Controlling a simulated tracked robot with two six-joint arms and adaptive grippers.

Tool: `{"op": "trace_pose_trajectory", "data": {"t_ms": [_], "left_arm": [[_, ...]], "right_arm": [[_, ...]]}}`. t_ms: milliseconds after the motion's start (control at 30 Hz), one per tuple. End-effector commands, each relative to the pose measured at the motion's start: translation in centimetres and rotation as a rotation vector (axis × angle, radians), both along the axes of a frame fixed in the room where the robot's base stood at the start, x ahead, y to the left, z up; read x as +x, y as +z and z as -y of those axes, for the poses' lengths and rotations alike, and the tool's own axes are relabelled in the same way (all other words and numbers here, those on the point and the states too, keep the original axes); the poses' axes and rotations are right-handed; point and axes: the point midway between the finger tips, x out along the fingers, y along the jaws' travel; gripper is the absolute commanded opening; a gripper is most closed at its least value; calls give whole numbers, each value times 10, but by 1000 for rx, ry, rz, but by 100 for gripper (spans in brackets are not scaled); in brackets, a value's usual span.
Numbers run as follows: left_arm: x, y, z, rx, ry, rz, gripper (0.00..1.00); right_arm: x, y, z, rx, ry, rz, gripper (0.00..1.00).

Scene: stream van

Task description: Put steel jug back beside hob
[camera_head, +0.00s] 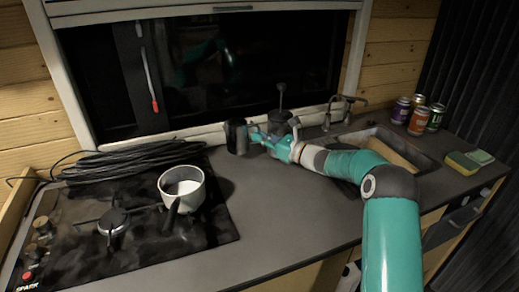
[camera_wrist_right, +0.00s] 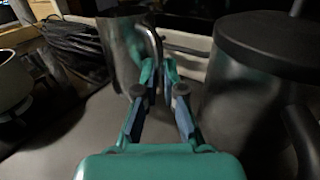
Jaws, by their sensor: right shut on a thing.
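The steel jug (camera_head: 236,137) is upright at the back of the counter, near the window, to the right of the hob (camera_head: 75,255). It also shows in the right wrist view (camera_wrist_right: 118,52), with its curved handle facing me. My right gripper (camera_head: 258,138) reaches it from the right and is shut on its handle; the fingers show in the wrist view (camera_wrist_right: 158,78). I cannot tell whether the jug's base touches the counter. My left gripper is not in view.
A dark lidded canister (camera_wrist_right: 260,75) stands close to the right of my gripper. A white pot (camera_head: 182,188) sits on the hob, and black coiled cable (camera_head: 130,160) lies behind it. The sink (camera_head: 400,150) and several cans are right. The front counter is clear.

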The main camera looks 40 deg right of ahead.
Motion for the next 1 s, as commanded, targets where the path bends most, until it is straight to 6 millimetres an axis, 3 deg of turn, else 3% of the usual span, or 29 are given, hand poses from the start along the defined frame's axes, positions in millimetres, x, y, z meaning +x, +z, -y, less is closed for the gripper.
{"op": "trace_pose_trajectory", "data": {"t_ms": [333,733,767,867,1000], "left_arm": [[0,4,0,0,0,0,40],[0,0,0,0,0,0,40],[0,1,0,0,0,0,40],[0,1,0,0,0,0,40],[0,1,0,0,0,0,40]], "right_arm": [[0,-39,0,2,0,-1,0],[0,-45,0,1,0,2,0],[0,-45,0,1,0,-1,12],[-1,-44,0,1,0,-1,29],[0,-44,0,1,0,-1,33]]}}
